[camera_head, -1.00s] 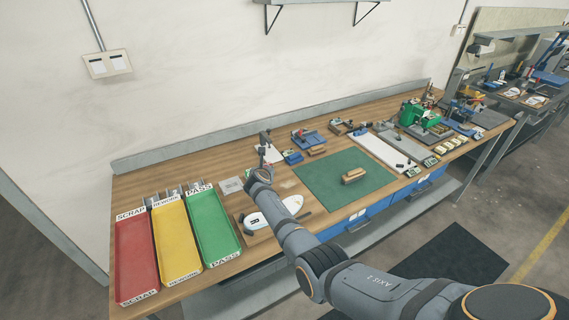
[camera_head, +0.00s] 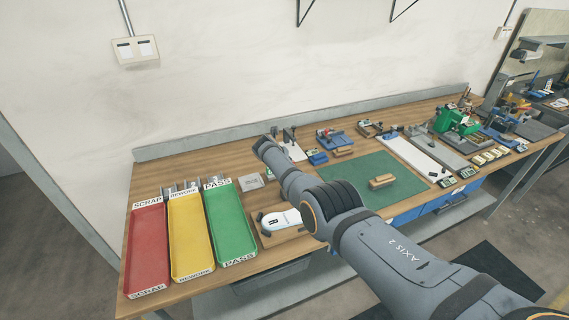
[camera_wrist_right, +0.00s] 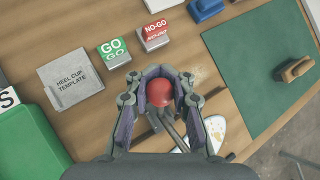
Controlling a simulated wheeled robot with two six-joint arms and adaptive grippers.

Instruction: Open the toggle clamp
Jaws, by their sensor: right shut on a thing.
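The toggle clamp shows in the right wrist view as a red ball knob (camera_wrist_right: 160,92) on dark metal bars (camera_wrist_right: 172,130). My right gripper (camera_wrist_right: 160,80) is shut around the knob, one finger on each side. A white insole (camera_wrist_right: 211,132) lies partly hidden below the clamp bars. In the head view the insole (camera_head: 280,220), marked R, lies on a wooden board (camera_head: 264,236) right of the trays. My right arm reaches over the bench there and hides the clamp and its gripper. The clamp's base is hidden, so its exact angle cannot be told. My left gripper is not in view.
Red (camera_head: 148,250), yellow (camera_head: 190,240) and green (camera_head: 230,225) trays stand at the left. A heel cup template (camera_wrist_right: 70,79), GO block (camera_wrist_right: 113,52) and NO-GO block (camera_wrist_right: 154,36) sit near my gripper. A green mat (camera_head: 350,180) lies to the right.

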